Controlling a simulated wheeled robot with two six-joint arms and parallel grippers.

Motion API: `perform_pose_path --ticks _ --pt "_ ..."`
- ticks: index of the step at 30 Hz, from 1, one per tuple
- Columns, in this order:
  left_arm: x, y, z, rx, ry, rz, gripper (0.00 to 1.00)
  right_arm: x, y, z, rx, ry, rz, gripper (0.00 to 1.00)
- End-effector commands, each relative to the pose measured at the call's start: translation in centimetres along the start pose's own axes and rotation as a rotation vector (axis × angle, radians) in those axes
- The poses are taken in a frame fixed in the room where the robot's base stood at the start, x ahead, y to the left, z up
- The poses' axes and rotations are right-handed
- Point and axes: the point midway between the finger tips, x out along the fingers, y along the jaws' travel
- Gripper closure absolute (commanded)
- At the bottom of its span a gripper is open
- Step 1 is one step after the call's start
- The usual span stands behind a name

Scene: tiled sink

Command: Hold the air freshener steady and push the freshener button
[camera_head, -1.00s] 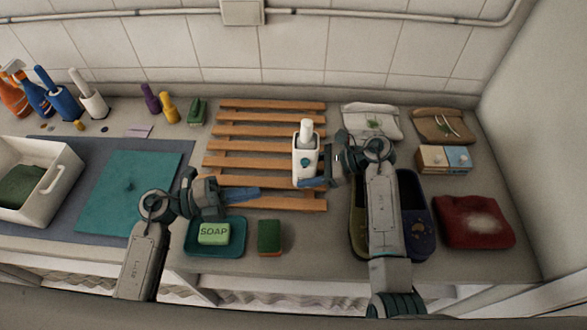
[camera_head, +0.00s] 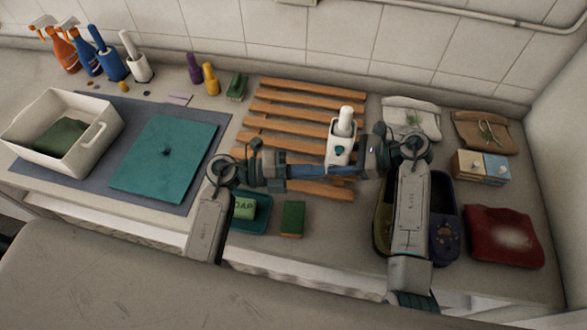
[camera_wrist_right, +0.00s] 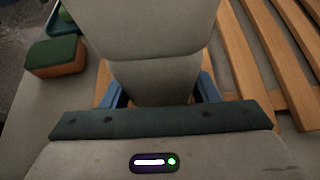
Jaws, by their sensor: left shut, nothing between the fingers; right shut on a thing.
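The white air freshener (camera_head: 338,156) stands upright over the wooden slatted rack, with a pale cap on top and a small teal button on its front. It also shows in the right wrist view (camera_wrist_right: 155,80) as a large pale body between blue fingers. My right gripper (camera_head: 347,171) is shut on its lower body from the right. My left gripper (camera_head: 325,171) is shut and empty, pointing right, its tip close to the freshener's lower front, below the button. Whether the tip touches the freshener is unclear, as the blue fingers of both grippers overlap.
The wooden rack (camera_head: 280,112) lies behind my left gripper. A soap dish (camera_head: 262,222) and green-brown sponge (camera_head: 292,218) lie in front. A white basin (camera_head: 100,140) stands at left.

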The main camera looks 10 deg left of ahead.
Motion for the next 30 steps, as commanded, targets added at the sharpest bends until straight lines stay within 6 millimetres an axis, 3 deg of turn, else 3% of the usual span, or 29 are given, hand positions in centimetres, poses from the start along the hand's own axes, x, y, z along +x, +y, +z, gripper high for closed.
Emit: perform_pose_path --ticks 5,12,30 --pt "2.9 -0.1 0.0 -0.002 0.0 -0.004 1.0 0.0 0.0 -0.1 0.001 0.001 0.0 0.58" --pt "3.5 0.0 3.2 0.001 0.0 0.001 1.0 0.0 0.0 -0.1 0.001 0.001 0.0 0.58" --pt "3.8 -0.1 4.8 0.002 0.0 0.0 1.0 0.0 0.1 -0.1 0.002 0.002 0.002 0.58"
